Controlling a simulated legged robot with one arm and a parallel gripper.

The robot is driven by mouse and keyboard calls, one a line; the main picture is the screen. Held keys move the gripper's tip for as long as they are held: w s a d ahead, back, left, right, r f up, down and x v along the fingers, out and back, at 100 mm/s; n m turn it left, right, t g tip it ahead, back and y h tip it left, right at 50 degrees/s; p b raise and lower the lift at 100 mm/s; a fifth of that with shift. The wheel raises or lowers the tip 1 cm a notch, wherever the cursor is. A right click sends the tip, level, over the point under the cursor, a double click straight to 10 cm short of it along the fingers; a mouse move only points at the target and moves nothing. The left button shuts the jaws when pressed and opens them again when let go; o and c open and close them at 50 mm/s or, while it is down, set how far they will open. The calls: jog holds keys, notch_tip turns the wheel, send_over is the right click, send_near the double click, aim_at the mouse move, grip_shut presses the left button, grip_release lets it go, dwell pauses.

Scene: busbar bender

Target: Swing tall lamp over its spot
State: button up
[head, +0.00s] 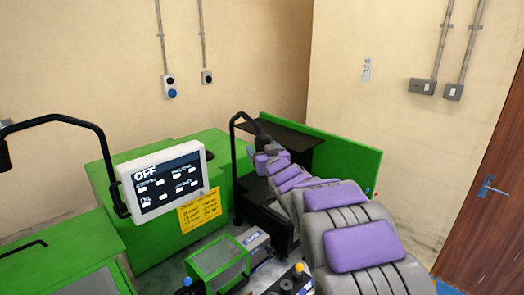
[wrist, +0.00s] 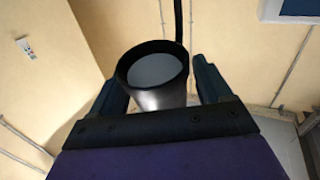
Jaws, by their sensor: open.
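A black lamp on a tall bent pole (head: 234,165) rises beside the green machine. Its head (head: 262,130) hangs at the end of my arm, partly hidden by it. In the wrist view the lamp head (wrist: 158,72) is a dark cylinder with a grey face, between the two fingers of my gripper (wrist: 160,84). The gripper is open, with a finger on each side of the head; I cannot tell whether either finger touches it. A second black lamp arm (head: 55,120) curves in from the left edge. The spot under the lamp is not clear to me.
The green machine (head: 155,215) carries a screen (head: 163,182) reading OFF and a yellow label (head: 200,211). A clear-windowed green guard (head: 217,262) is in front. A green panel (head: 345,155) and dark shelf (head: 285,132) stand behind my arm, near the wall.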

jog(key=shift+w+a, duration=0.15)
jog(key=shift+w, duration=0.35)
jog(key=c, duration=1.4)
jog(key=shift+w+r+p, duration=0.1)
jog(key=shift+p, duration=0.4)
